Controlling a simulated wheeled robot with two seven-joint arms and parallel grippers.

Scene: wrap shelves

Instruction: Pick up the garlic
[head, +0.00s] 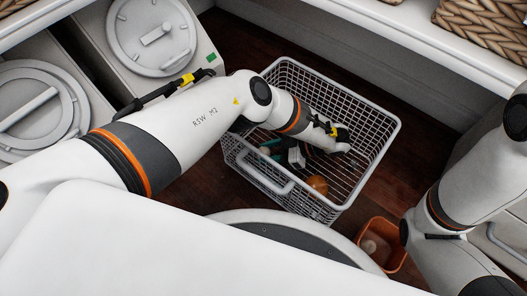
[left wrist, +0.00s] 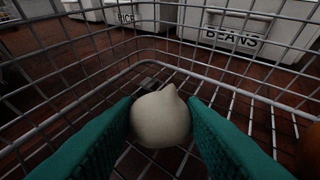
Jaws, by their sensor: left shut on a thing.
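The garlic (left wrist: 160,118) is a pale, round bulb with a small pointed top, seen in the left wrist view. My left gripper (left wrist: 162,125) is shut on it, with a teal finger on each side. It is inside the wire basket (left wrist: 235,75), whose grid floor and walls surround it. In the head view my left arm reaches down into the basket (head: 378,165), and the gripper (head: 268,150) is partly hidden by the arm and wire. I cannot make out the garlic clearly there. My right arm shows at the right, but its gripper is out of view.
An orange round thing (head: 317,184) lies in the basket, near the gripper. A small orange bin (head: 399,258) holding something pale stands on the floor. Lidded white bins (head: 150,35) stand at the left. Wicker baskets (head: 480,25) sit on the shelf at upper right.

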